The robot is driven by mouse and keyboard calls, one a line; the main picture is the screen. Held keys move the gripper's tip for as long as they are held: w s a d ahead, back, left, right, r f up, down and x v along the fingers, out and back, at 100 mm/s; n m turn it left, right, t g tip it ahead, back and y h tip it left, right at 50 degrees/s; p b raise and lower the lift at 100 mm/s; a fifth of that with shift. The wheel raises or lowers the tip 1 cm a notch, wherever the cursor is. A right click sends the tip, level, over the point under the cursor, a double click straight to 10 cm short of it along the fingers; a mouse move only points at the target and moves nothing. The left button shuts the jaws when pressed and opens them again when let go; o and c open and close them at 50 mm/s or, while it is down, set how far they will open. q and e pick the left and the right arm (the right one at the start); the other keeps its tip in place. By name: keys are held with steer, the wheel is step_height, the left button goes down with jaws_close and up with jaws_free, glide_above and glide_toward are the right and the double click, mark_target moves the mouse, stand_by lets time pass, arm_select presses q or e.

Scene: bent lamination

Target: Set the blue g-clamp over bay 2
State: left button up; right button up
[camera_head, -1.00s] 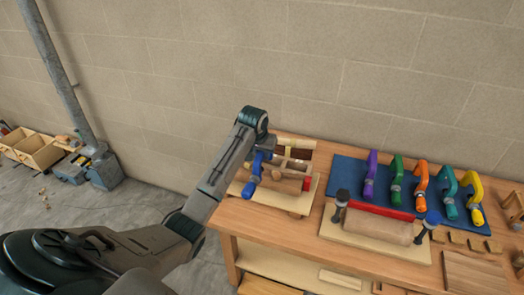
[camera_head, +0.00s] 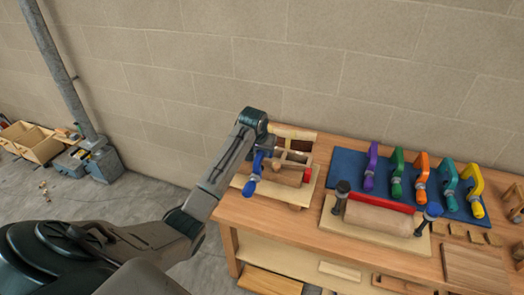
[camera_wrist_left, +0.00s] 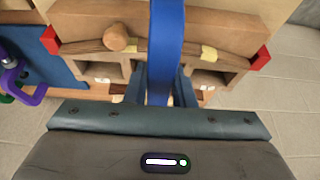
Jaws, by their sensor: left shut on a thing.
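The blue g-clamp (camera_head: 252,179) is held by my left gripper (camera_head: 264,151) at the wooden bending form (camera_head: 298,175), on the left end of the bench. In the left wrist view the blue clamp (camera_wrist_left: 165,45) runs upright between the fingers (camera_wrist_left: 158,88), which are shut on it. It crosses in front of a curved brown strip (camera_wrist_left: 185,47) with red ends and pale bands. Dark bays of the form (camera_wrist_left: 205,78) show on both sides of the clamp. Bay numbers cannot be read, and I cannot tell whether the clamp touches the strip. My right gripper is not in view.
Purple, green, orange, teal and yellow clamps stand on a blue mat (camera_head: 345,165) to the right. The wall (camera_head: 300,70) is close behind the bench.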

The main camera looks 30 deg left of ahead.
arm_select(q)
steer(key=shift+f, duration=0.1)
stand_by(0.3)
steer(key=shift+f, duration=1.6)
steer(key=shift+f, duration=0.25)
steer(key=shift+s+f, duration=0.1)
stand_by(0.5)
steer(key=o, duration=1)
